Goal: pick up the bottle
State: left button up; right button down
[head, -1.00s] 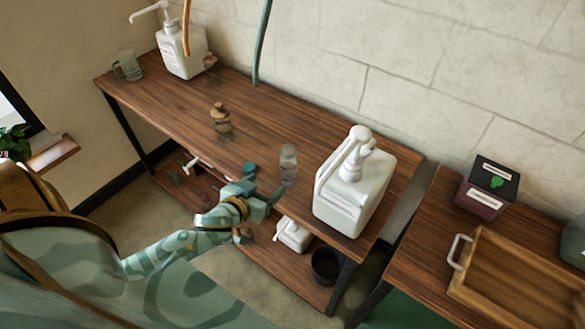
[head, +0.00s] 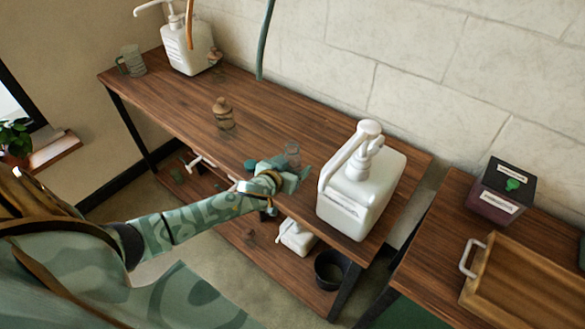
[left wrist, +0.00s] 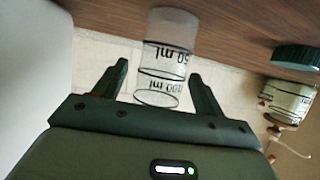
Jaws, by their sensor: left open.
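A clear container with ml marks (head: 292,153) stands near the table's front edge, partly hidden behind my left gripper (head: 287,173). In the left wrist view the clear container (left wrist: 166,52) shows between and beyond the two open fingers (left wrist: 159,66), with no visible grip on it. A small brownish bottle with a stopper (head: 223,115) stands further left on the table. I cannot tell which of these is the task's bottle. My right gripper is out of view.
A large white pump bottle (head: 360,190) stands close right of my left gripper. Another white pump bottle (head: 187,50) and a glass mug (head: 131,61) stand at the table's far left. A green lid (left wrist: 298,57) lies near the clear container. The table's middle back is clear.

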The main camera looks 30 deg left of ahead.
pick_arm(q)
jog(key=shift+c, duration=0.3)
jog(key=c, duration=1)
jog(key=shift+r, duration=0.1)
